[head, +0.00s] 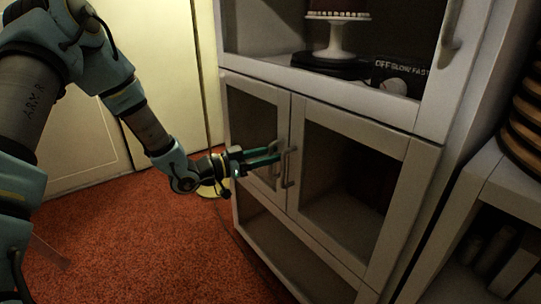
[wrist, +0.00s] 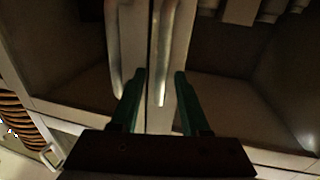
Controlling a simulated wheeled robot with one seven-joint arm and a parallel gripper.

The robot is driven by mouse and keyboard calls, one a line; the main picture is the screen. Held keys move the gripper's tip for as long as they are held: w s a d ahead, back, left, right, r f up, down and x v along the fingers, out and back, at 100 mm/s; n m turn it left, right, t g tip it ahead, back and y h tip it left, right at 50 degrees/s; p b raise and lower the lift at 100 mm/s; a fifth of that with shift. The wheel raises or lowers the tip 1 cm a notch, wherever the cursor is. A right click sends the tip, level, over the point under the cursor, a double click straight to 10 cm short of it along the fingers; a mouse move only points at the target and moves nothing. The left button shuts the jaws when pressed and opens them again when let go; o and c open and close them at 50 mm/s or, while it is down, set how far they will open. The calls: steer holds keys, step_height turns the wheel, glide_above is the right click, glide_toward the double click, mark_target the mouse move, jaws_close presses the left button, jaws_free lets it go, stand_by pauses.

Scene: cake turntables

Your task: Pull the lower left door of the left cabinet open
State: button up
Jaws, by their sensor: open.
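The lower left door (head: 256,92) of the cabinet has a pale frame around a dark panel and looks closed. Its vertical bar handle (head: 279,150) is on its right edge, beside the handle of the neighbouring door. My gripper (head: 279,155) is open and reaches across the left door to these handles. In the wrist view, the two fingers of my gripper (wrist: 157,78) point at the meeting edges of the doors. One bar handle (wrist: 161,60) lies between the fingers with gaps on both sides. The other handle (wrist: 115,50) is outside the fingers.
The lower right door (head: 350,118) stands beside it, with its own handle (head: 288,172). An upper compartment holds a cake stand (head: 335,38) and a dark box. Another shelf unit (head: 508,180) is at right.

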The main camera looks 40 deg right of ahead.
jaws_close()
stand_by(0.3)
stand_by(1.1)
